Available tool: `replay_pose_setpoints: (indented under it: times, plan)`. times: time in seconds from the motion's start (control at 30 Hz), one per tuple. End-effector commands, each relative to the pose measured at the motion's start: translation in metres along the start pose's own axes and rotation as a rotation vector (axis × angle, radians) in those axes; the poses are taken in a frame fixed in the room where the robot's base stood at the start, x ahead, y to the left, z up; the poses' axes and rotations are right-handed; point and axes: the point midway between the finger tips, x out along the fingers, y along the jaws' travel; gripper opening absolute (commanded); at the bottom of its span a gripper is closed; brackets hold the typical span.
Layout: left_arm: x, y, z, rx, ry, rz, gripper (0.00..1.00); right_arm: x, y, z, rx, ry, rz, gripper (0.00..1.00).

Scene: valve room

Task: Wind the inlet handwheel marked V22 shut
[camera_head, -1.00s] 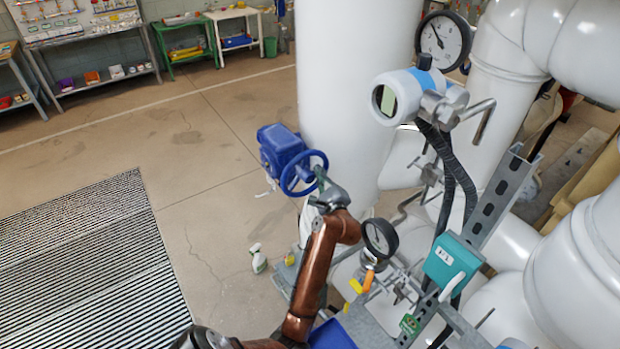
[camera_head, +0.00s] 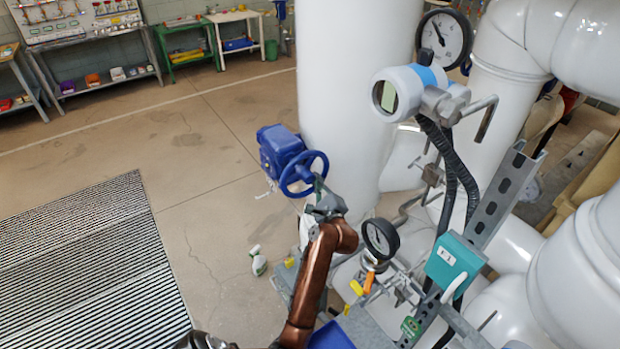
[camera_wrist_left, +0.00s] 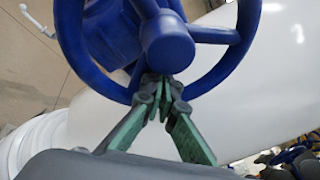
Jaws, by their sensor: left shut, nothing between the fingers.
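The blue handwheel (camera_head: 304,174) sits on a blue gearbox (camera_head: 280,148) beside the large white pipe. No V22 mark can be read on it. In the left wrist view the wheel's rim, spokes and round hub (camera_wrist_left: 167,47) fill the upper part. My left gripper (camera_head: 320,186) is at the lower right of the wheel. Its green-padded fingers (camera_wrist_left: 163,85) are shut with nothing between them, and the tips lie at the lower rim just below the hub. I cannot tell whether they touch the wheel. My right gripper is not in view.
A large white pipe (camera_head: 350,80) stands right behind the wheel. A small gauge (camera_head: 380,239), a teal box (camera_head: 454,264) and a transmitter (camera_head: 398,92) crowd the right side. A spray bottle (camera_head: 258,262) stands on the floor.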

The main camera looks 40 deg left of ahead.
Motion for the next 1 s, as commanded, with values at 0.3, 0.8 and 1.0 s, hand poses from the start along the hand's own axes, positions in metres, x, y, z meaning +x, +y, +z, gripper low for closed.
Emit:
replay_pose_setpoints:
  times: [0.3, 0.8, 1.0]
  plan:
    - [0.000, 0.007, -0.002, 0.003, 0.001, 0.008, 0.00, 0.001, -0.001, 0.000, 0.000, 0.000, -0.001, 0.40]
    - [-0.004, 0.023, 0.000, 0.002, -0.001, 0.007, 0.00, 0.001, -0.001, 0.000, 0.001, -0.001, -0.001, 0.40]
    - [-0.005, 0.027, 0.003, 0.003, -0.001, 0.008, 0.00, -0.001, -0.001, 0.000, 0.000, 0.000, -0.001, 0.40]
